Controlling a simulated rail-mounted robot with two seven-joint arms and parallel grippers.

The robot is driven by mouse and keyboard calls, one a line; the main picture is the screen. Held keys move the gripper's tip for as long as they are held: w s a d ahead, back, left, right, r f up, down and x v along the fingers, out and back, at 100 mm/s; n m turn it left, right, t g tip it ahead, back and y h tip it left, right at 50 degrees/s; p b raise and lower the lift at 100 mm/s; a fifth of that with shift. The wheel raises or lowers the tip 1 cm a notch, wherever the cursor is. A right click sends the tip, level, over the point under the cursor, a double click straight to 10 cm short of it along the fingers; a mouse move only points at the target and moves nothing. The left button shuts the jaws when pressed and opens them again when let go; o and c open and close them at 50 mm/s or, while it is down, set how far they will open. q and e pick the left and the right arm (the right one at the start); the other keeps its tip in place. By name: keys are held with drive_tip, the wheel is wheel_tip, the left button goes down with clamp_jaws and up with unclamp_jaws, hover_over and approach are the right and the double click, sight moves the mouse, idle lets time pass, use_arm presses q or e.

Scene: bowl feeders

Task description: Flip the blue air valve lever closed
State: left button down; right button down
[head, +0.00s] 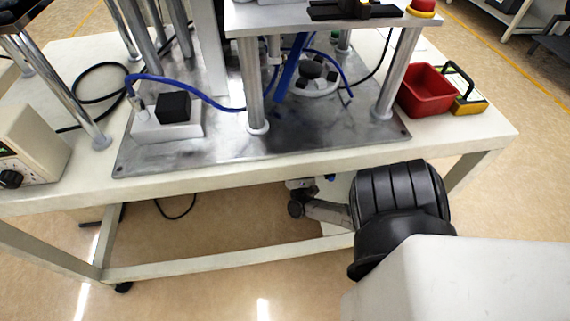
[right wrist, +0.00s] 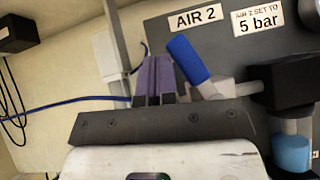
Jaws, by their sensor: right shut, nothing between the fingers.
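The blue air valve lever (right wrist: 189,60) shows in the right wrist view, under the "AIR 2" label (right wrist: 195,18). It slants up and to the left from a pale grey valve body (right wrist: 225,89). My right gripper (right wrist: 158,70) is shut and empty, its fingers just left of the lever. The gap between fingers and lever is very small, and I cannot tell whether they touch. The gripper's dark body hides the lower part of the valve. In the head view the right arm reaches under the table and its fingers are hidden. My left gripper is not in view.
A black regulator (right wrist: 282,85) with a blue bowl (right wrist: 292,153) stands right of the valve. A blue hose (right wrist: 70,104) runs at the left. The tabletop edge (head: 250,178) overhangs the right arm. A red bin (head: 427,92) sits on the table's right end.

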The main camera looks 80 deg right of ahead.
drive_tip(key=shift+s+d+r+m+g+b, duration=0.1)
drive_tip(key=shift+s+r+m+g, duration=0.15)
drive_tip(key=shift+m+g, duration=0.8)
drive_tip(key=shift+s+r+m+g+b, duration=0.15)
drive_tip(key=shift+r+m+g, duration=0.05)
drive_tip(key=shift+m+g, duration=0.85)
drive_tip(key=shift+s+d+r+m+g+b, duration=0.1)
drive_tip(key=shift+s+r+m+g, duration=0.15)
drive_tip(key=shift+m+g, duration=0.8)
drive_tip(key=shift+m, duration=0.45)
drive_tip(key=shift+a, duration=0.1)
